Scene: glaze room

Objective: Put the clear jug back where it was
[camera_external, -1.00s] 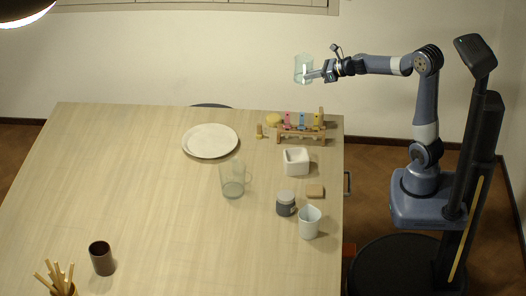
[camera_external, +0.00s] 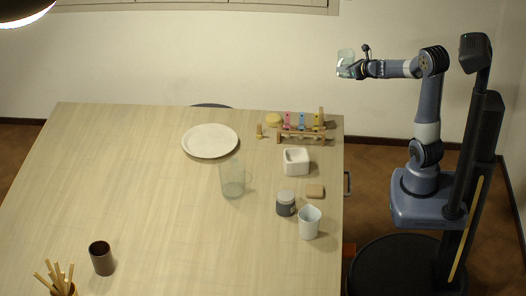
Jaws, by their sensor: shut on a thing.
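My gripper (camera_external: 353,70) is shut on a clear, faintly green glass vessel (camera_external: 346,57), held in the air beyond the table's back right corner. Whether this vessel has a handle cannot be told. A clear jug (camera_external: 232,178) with a handle on its right side stands upright on the table (camera_external: 130,190), in front of the white plate. My gripper is well away from that jug, up and to the right of it in the picture.
A brown cup (camera_external: 101,264) is front left. The table's left middle is clear.

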